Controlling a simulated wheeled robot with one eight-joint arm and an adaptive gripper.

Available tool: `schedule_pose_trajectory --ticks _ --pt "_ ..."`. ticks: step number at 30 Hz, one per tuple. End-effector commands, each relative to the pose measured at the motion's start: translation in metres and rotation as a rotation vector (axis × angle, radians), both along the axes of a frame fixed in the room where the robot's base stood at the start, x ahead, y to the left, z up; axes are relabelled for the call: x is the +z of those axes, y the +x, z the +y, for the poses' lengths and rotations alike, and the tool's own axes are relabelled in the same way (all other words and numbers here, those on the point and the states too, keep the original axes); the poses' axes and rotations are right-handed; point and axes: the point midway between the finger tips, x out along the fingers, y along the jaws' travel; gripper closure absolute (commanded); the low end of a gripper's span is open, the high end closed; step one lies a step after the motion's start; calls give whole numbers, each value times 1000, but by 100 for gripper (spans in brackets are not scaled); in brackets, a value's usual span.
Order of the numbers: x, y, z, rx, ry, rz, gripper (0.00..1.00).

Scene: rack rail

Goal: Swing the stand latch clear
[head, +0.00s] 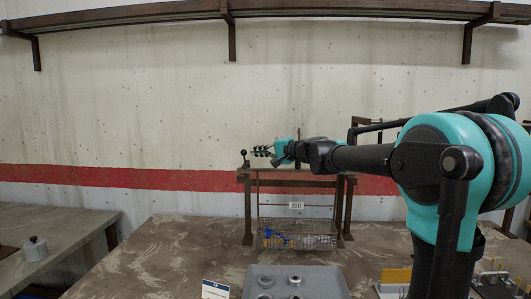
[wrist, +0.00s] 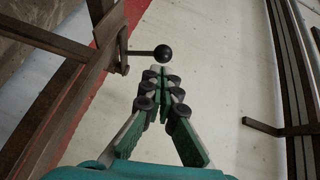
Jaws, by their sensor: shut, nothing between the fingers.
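The brown stand (head: 247,215) stands on the table, and a dark latch lever with a black ball knob (head: 243,153) shows at its top left end. In the wrist view the black ball (wrist: 163,53) sits on a thin rod that runs left to a bracket on the stand's wood (wrist: 85,75). My gripper (head: 258,151) is at the top of the stand, just right of the knob. Its green fingers with black pads (wrist: 160,73) are closed and empty, with the tips just short of the ball. I cannot tell whether they touch it.
A wire basket (head: 310,238) with blue and yellow items hangs in the stand under a "920" tag (head: 296,206). A grey tray (head: 325,276) with round metal parts lies in front. Yellow and grey fixtures (head: 395,277) are at right. A wall shelf (head: 130,15) runs above.

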Motion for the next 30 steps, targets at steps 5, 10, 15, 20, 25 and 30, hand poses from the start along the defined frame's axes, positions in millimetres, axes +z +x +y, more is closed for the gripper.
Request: schedule_pose_trajectory --ticks 5,10,15,20,25,30 --pt "-1 5 8 0 0 0 100" --pt "-1 6 8 0 0 0 100" --pt "-1 5 8 -1 0 0 100" --pt "-1 4 11 -17 1 0 100" --pt "-1 3 13 -54 0 0 100" --pt "-1 2 16 -76 1 0 100"
